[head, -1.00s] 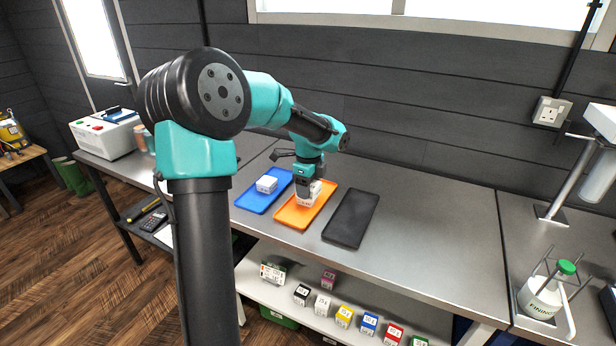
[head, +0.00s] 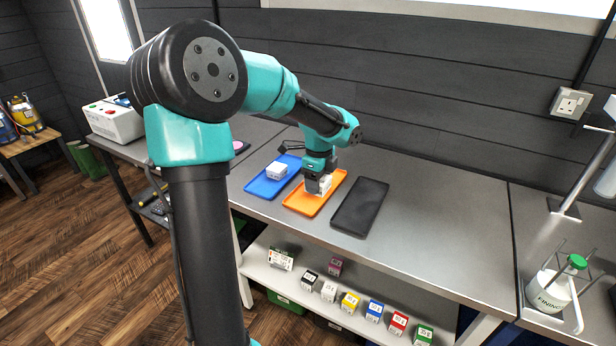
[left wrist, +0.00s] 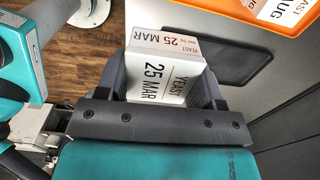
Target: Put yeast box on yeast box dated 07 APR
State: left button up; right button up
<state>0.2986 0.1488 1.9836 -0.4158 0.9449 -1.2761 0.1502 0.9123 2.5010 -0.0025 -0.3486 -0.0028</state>
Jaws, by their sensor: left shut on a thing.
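My left gripper (head: 318,186) is over the orange tray in the head view. In the left wrist view it (left wrist: 163,75) is shut on a white yeast box (left wrist: 172,62) labelled "25 MAR", its label facing the camera. Another yeast box (left wrist: 279,10) with a date ending in "AUG" sits on the orange tray, partly cut off. In the head view a white box (head: 326,182) shows beside the fingers; I cannot tell if it is the held one. A white box (head: 277,172) stands on the blue tray, its date too small to read. No "07 APR" label is readable. My right gripper is out of view.
The blue tray (head: 262,188), orange tray (head: 338,178) and empty black tray (head: 361,205) lie side by side on the grey bench (head: 430,215). Several small coloured boxes (head: 349,303) stand on the shelf below. A green-capped bottle (head: 550,290) stands at the right.

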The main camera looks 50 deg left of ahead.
pick_arm(q)
jog(key=s+a+f, duration=0.1)
jog(key=s+a, duration=0.1)
jog(key=a, duration=0.5)
jog(key=s+a+f, duration=0.2)
jog(key=a, duration=0.5)
jog(key=shift+f, duration=0.25)
jog(key=shift+w, duration=0.1)
send_over(277, 167)
jog(key=shift+f, duration=0.75)
jog(key=shift+f, duration=1.75)
jog(key=shift+f, duration=0.1)
jog(key=o, duration=0.9)
jog(key=shift+o, duration=0.2)
